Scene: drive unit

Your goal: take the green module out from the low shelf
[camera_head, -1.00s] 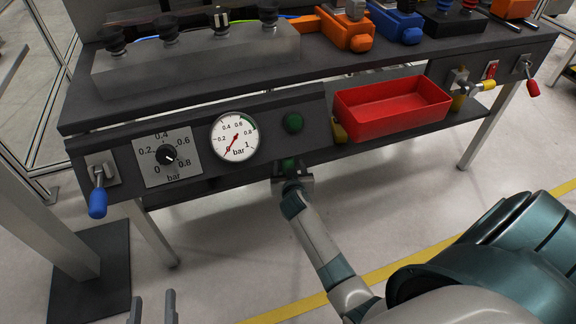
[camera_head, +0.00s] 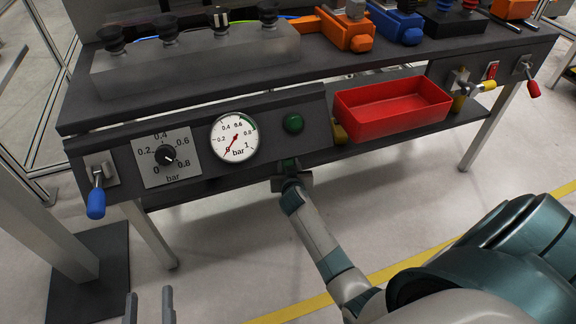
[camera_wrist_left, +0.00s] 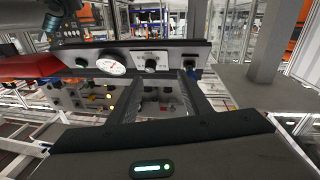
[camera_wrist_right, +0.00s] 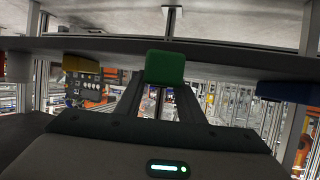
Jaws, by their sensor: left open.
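The green module (camera_head: 288,163) shows as a small dark green piece at the low shelf, below the front panel, mostly hidden. It also shows in the right wrist view (camera_wrist_right: 165,68), at the edge of the shelf (camera_wrist_right: 225,60) and between my right fingertips. My right gripper (camera_head: 291,180) is at the module in the head view; I cannot tell whether its fingers press on the module or only stand beside it. My left gripper (camera_head: 150,300) is open and empty at the bottom left, apart from the bench.
A red tray (camera_head: 392,108) and a yellow block (camera_head: 340,133) are right of the module. A blue block (camera_wrist_right: 288,91) is on its other side. The front panel holds a gauge (camera_head: 234,138), a dial (camera_head: 167,156), a green button (camera_head: 293,123) and a blue-handled lever (camera_head: 96,203).

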